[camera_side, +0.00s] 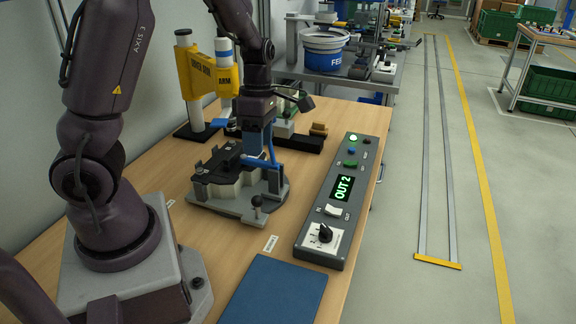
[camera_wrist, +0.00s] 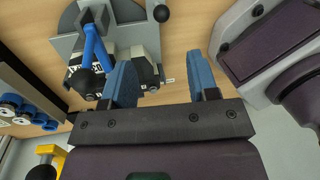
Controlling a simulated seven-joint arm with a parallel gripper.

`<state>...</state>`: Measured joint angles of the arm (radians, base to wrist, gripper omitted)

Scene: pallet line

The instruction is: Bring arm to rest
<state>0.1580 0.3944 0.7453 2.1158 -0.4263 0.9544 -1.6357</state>
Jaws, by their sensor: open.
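My gripper (camera_side: 254,146) is over the back part of the grey clamp fixture (camera_side: 240,203) in the side view, at the end of my dark arm. In the wrist view my gripper (camera_wrist: 162,76) has its two blue-padded fingers spread apart, with only bare wood and a bit of the fixture's edge seen between them. The fixture (camera_wrist: 138,36) shows beyond the left finger, with its blue lever (camera_wrist: 93,47). The lever also shows in the side view (camera_side: 272,152) close beside my gripper. I cannot tell the exact height of the fingers above the fixture.
A grey control box (camera_side: 312,240) with a lit "OUT 2" display and a lit green lamp stands right of the fixture. A blue mat (camera_side: 275,292) lies at the front. A yellow stand (camera_side: 196,72) rises behind. Bare wood (camera_side: 140,178) lies left of the fixture.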

